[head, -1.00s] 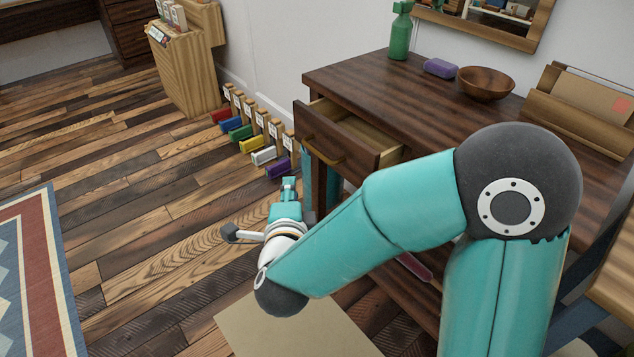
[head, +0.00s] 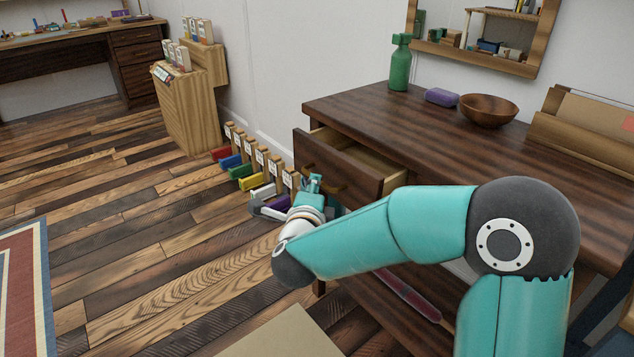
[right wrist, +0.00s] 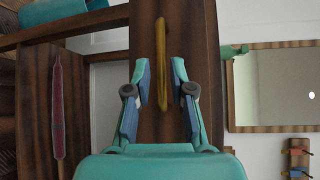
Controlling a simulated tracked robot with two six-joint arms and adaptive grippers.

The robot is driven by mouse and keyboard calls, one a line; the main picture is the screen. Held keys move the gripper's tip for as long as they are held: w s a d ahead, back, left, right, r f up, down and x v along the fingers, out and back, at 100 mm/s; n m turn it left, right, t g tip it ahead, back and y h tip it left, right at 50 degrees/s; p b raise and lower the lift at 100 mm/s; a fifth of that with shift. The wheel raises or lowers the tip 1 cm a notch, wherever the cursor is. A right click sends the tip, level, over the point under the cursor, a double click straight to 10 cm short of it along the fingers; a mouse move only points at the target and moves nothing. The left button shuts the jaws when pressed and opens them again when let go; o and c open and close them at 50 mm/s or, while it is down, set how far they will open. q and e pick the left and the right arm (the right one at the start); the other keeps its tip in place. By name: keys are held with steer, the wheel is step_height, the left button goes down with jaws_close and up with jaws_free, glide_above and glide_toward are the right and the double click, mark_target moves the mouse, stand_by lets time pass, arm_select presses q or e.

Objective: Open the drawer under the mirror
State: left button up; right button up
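The mirror (head: 532,68) in its wooden frame hangs on the wall above the dark wooden table; it also shows in the right wrist view (right wrist: 275,90). The drawer (head: 345,160) below it at the table's left part stands partly open, its inside showing. Its brass handle (right wrist: 161,50) is on the drawer front. My right gripper (right wrist: 161,85) is open, with its fingers on either side of the handle's lower part in the right wrist view. In the head view the right gripper (head: 314,184) is at the drawer front, partly hiding the handle. My left gripper is not in view.
A green bottle (head: 400,65), a purple block (head: 442,97), a wooden bowl (head: 488,109) and an organizer (head: 575,135) stand on the table (head: 430,130). Several coloured blocks with labelled posts (head: 240,171) line the wall left of the drawer.

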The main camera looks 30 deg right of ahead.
steer(key=shift+x, duration=2.3)
jaws_close()
